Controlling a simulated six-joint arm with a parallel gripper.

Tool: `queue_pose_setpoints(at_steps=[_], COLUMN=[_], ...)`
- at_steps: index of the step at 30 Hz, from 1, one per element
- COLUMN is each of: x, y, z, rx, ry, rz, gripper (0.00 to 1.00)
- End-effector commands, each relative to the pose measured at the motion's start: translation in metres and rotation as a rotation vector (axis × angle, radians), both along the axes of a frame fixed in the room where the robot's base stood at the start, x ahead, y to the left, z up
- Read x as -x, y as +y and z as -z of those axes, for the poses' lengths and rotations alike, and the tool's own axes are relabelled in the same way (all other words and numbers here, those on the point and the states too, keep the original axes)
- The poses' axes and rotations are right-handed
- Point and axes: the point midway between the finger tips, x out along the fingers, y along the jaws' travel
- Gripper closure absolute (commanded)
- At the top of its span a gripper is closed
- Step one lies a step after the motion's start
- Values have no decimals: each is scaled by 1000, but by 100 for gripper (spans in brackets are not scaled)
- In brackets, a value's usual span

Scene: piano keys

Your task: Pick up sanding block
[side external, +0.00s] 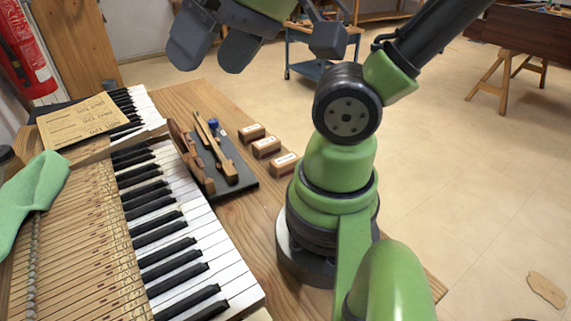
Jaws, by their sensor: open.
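Three small wooden blocks with pale, printed tops stand in a row on the wooden table, right of the dark tool mat: a far one (252,132), a middle one (266,147) and a near one (283,164). They look like sanding blocks, but I cannot tell which one the task names. My gripper (213,47) is at the top of the side external view, well above the table and the keyboard. Its two dark fingers are apart, with nothing seen between them. It touches none of the blocks. Its upper part is cut off by the picture edge.
Wooden tools (222,155) lie on the dark mat (238,186) beside the piano keys (195,225). Tan printed sheets (80,122) and a green cloth (32,195) lie at the left. Bare table (225,235) shows between the keys and my base.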

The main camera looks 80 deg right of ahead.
Motion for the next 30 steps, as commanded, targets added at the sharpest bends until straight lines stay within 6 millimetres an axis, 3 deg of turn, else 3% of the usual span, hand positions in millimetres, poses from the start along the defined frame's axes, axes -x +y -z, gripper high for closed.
queue_pose_setpoints(at_steps=[7, 11, 14, 20, 24, 30], x=[-1, -12, -28, -45, -35, 2], y=[-1, -13, -37, -109, -158, -205], z=[0, 8, 22, 70, 113, 173], rx=[-2, -21, -61, -182, -282, -421], ry=[4, 55, 137, 314, 417, 526], rz=[8, 123, 326, 861, 1229, 1671], gripper=[28, 28, 28, 28, 28, 28])
